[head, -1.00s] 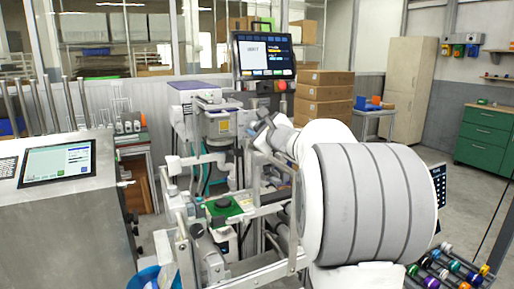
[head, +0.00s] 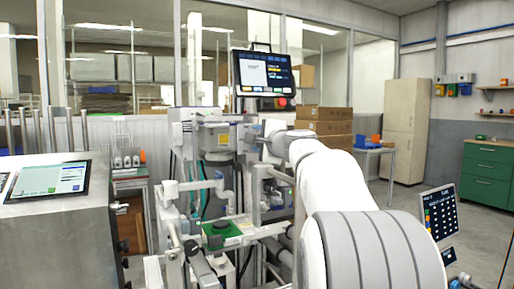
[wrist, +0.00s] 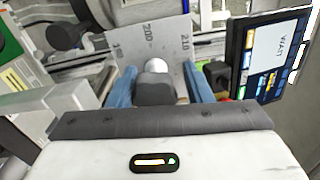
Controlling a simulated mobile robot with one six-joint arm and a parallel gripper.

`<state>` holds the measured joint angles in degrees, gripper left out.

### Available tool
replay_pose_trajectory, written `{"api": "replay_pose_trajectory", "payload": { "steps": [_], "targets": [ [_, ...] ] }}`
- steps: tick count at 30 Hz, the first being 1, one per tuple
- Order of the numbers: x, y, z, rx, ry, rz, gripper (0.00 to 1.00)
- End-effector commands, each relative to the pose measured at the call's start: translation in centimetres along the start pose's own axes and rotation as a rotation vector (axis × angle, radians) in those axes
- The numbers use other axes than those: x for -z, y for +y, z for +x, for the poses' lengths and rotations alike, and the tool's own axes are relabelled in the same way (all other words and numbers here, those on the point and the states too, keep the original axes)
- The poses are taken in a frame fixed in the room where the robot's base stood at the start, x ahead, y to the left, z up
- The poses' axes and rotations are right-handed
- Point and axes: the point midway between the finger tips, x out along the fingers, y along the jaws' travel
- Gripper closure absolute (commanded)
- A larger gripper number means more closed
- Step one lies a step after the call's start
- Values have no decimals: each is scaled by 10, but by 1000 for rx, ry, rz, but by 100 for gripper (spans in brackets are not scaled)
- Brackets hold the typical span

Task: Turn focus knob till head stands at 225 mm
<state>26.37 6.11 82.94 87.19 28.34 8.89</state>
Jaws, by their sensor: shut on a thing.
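In the wrist view my gripper (wrist: 158,80) has its two blue fingers on either side of a dark grey knob (wrist: 154,90), shut on it. A bright metal end shows just beyond the knob. Behind it is a grey scale plate (wrist: 135,38) with printed numbers, among them 200 and 210. I cannot make out a pointer or the head's reading. In the head view my gripper (head: 262,138) reaches the upper right side of the machine, by its grey head (head: 217,137); the knob is hidden there by my arm.
A monitor (head: 265,74) stands just above and behind my gripper; it also shows close to the right finger in the wrist view (wrist: 270,55). A green-topped stage (head: 221,234) lies below. A steel cabinet with a screen (head: 52,179) stands at left. Brown boxes (head: 325,127) stand behind.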

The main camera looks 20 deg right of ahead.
Motion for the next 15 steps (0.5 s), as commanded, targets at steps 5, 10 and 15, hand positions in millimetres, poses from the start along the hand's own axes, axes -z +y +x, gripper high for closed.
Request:
{"api": "replay_pose_trajectory", "payload": {
  "steps": [5, 10, 15],
  "targets": [
    [-3, -13, -3, 21, 0, -35, 76],
    [-3, -14, -3, 21, 0, -41, 75],
    [-3, -14, -3, 21, 1, -41, 75]
  ]
}}
